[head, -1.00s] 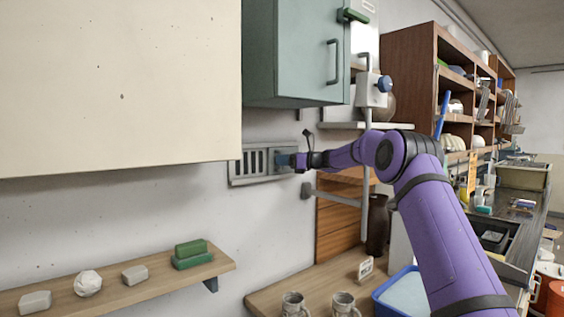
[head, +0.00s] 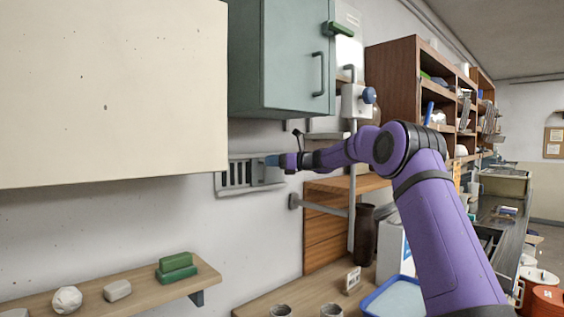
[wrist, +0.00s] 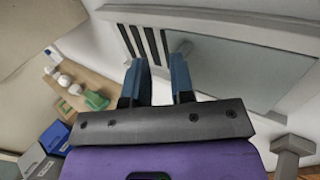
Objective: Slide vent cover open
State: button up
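The grey vent (head: 223,184) is on the wall under the teal cabinet. Dark slots show at its left, and its flat grey cover (head: 258,176) lies over the right part. In the wrist view the cover (wrist: 240,72) is a plain panel right of several dark slots. My gripper (head: 271,160) is at the cover in the head view. In the wrist view its two blue fingers (wrist: 158,66) are apart with nothing visible between them. I cannot tell whether a finger touches the knob.
The teal cabinet (head: 290,60) and a cream cabinet (head: 110,95) hang above. A wooden shelf (head: 130,286) with green blocks (head: 176,266) is below left. A grey bracket (head: 315,201) juts out right of the vent. A blue tub (head: 394,298) stands low right.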

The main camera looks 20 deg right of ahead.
jog(key=s+a+r, duration=0.1)
jog(key=s, duration=1.1)
jog(key=shift+a, duration=0.35)
jog(key=shift+o, duration=0.3)
jog(key=shift+o, duration=1.1)
jog(key=shift+w+d+f, duration=0.1)
jog(key=m+t+h, duration=0.4)
jog(key=t+h, duration=0.1)
send_near(265, 178)
notch_tip(265, 178, up, 3)
jog(key=x, duration=1)
jog(key=shift+w+d+f, duration=0.1)
jog(key=shift+w+d, duration=0.05)
jog(key=shift+w, duration=0.15)
jog(key=shift+c, duration=0.5)
grip_shut()
